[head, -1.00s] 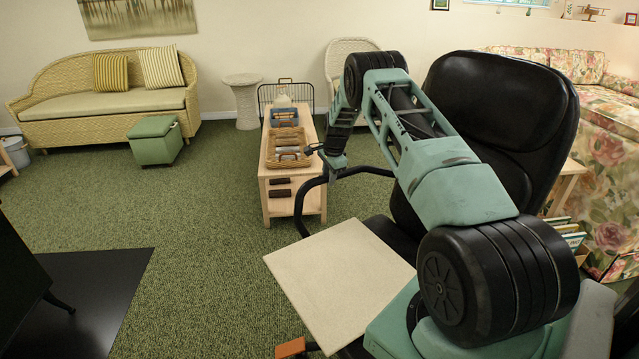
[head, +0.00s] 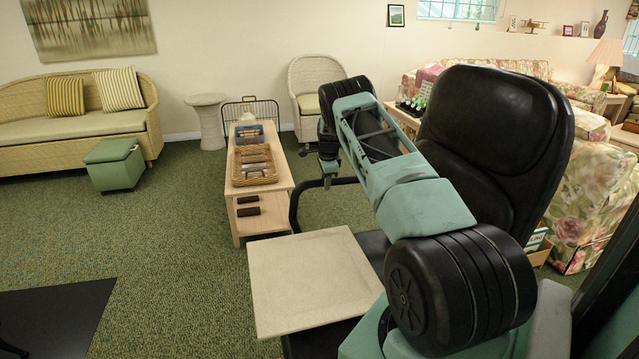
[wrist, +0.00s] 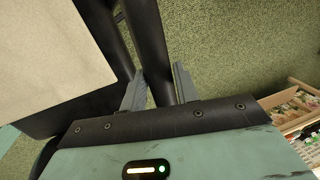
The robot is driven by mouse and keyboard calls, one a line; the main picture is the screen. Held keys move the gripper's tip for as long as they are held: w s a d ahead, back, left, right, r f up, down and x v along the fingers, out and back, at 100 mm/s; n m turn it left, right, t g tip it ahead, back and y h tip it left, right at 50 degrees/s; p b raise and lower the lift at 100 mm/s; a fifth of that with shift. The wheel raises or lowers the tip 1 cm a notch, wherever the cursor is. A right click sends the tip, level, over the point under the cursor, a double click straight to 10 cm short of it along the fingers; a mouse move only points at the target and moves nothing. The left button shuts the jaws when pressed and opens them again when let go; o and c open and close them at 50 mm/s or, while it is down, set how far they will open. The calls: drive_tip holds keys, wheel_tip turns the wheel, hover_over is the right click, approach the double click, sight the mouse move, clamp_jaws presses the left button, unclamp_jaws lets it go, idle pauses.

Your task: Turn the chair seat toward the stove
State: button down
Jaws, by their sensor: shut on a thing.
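The black chair (head: 495,140) stands at the right in the head view, its tall back behind my arm. Its seat (head: 372,250) is mostly hidden by a pale square panel (head: 305,285) and my arm. My gripper (head: 328,180) is at the chair's curved black armrest (head: 294,208). In the wrist view my gripper (wrist: 160,88) has its two grey fingers on either side of a black bar of the chair (wrist: 152,45) and is shut on it. Of the stove, only a dark leg (head: 12,347) shows at the lower left, by the black floor plate (head: 60,315).
A low wooden table (head: 280,190) with baskets (head: 252,164) stands just beyond the armrest. A green stool (head: 115,165) and wicker sofa (head: 85,125) are at the left. A floral sofa (head: 590,190) is close behind the chair. Green carpet is clear between floor plate and table.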

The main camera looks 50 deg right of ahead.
drive_tip(key=shift+s+d, duration=0.2)
drive_tip(key=shift+d, duration=0.2)
drive_tip(key=c, duration=1.1)
unclamp_jaws()
drive_tip(key=shift+o, duration=0.2)
drive_tip(key=v, duration=1.7)
drive_tip(key=shift+a+r, duration=0.15)
drive_tip(key=shift+r, duration=0.1)
